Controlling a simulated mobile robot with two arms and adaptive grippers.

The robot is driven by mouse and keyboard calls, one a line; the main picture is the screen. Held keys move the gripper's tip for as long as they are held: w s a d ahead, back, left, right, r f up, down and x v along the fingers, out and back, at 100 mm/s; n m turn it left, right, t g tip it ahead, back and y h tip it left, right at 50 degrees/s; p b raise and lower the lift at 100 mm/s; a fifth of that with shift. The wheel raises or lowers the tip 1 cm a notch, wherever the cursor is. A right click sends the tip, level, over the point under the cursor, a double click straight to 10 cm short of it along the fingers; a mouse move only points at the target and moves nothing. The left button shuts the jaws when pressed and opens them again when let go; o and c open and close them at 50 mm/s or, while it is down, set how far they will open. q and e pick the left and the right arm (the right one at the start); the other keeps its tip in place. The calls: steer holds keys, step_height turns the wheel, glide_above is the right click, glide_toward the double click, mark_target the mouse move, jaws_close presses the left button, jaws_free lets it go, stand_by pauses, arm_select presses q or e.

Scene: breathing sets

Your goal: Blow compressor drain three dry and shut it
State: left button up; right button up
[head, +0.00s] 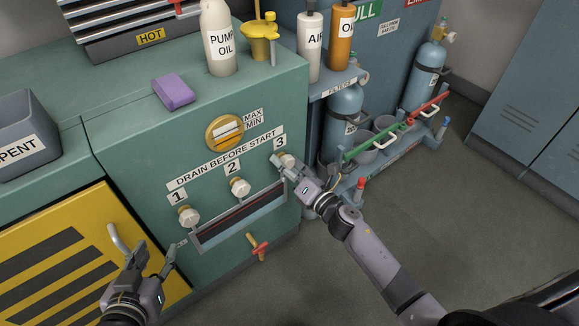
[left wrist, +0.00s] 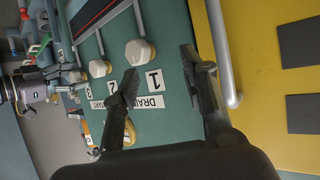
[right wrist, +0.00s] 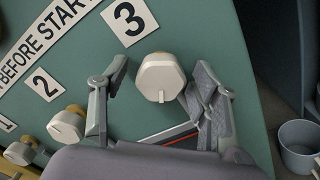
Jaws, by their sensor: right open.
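Drain three is a white six-sided knob (right wrist: 160,78) under the label 3 on the green compressor (head: 130,150). In the head view the knob (head: 288,159) is partly covered by my right gripper (head: 283,166). In the right wrist view my right gripper (right wrist: 160,85) is open, with one finger on each side of the knob and a gap on the left. Drain two (head: 240,187) and drain one (head: 188,215) are like knobs to the left. My left gripper (head: 150,258) is open and empty, in front of the yellow striped panel below drain one.
A dark slot (head: 238,216) runs under the drains, and a red-handled tap (head: 258,247) juts out below it. A rack with blue cylinders (head: 344,120) and red and green bars stands to the right. A purple sponge (head: 173,92) and pump oil bottle (head: 218,40) stand on top.

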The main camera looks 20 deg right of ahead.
steer(key=v, duration=1.2)
stand_by(0.3)
